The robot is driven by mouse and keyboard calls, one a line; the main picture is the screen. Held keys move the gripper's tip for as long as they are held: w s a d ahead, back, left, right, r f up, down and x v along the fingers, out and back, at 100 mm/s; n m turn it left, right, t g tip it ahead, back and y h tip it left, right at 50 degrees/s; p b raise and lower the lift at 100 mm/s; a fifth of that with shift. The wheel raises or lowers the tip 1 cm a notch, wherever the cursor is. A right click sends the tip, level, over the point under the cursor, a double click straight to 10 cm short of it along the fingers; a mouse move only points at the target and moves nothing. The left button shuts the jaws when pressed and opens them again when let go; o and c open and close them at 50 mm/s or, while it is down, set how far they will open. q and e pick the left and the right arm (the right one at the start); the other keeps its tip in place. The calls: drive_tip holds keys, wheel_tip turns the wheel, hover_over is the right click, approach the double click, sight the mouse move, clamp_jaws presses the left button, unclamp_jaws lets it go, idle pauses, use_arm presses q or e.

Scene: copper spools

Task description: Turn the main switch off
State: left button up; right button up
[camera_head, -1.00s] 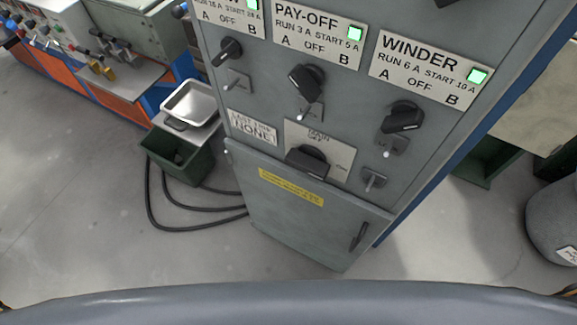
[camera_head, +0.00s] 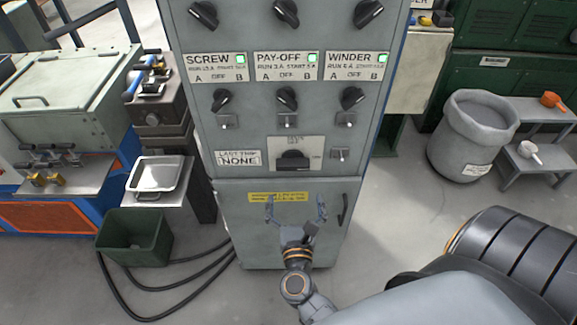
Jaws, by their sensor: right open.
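The main switch (camera_head: 292,159) is a black rotary knob on a pale plate low on the grey control cabinet (camera_head: 230,218). Its handle looks roughly level; the small lettering around it is hard to read. My right gripper (camera_head: 296,207) is open and empty, with its fingers pointing up. In the picture it is just below the main switch, over the lower cabinet door, and apart from the knob. My left gripper is out of view.
Black selector knobs, small toggles and lit green lamps for SCREW, PAY-OFF (camera_head: 287,68) and WINDER sit above the main switch. A door handle (camera_head: 343,208) is right of my gripper. A green bin (camera_head: 134,238) and black cables lie left. A grey barrel (camera_head: 472,135) and step stool (camera_head: 540,150) stand right.

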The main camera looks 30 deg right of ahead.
sight(293, 169)
drive_tip(key=x, duration=0.2)
drive_tip(key=p+x, duration=0.1)
drive_tip(key=x, duration=0.1)
drive_tip(key=shift+w+r, duration=0.1)
drive_tip(key=shift+r, duration=0.15)
drive_tip(key=p+x, duration=0.1)
drive_tip(key=x, duration=0.5)
drive_tip(key=shift+a+f+p, duration=0.1)
drive_tip(key=shift+a+p, duration=0.05)
drive_tip(key=shift+p, duration=0.15)
drive_tip(key=shift+w+d+f, duration=0.1)
drive_tip(key=shift+w+d, duration=0.25)
drive_tip(key=shift+w, duration=0.2)
drive_tip(key=shift+c, duration=0.4)
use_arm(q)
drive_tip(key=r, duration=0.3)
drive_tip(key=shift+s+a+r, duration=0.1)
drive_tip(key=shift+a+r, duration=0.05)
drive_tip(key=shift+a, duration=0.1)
use_arm(e)
drive_tip(key=c, duration=0.9)
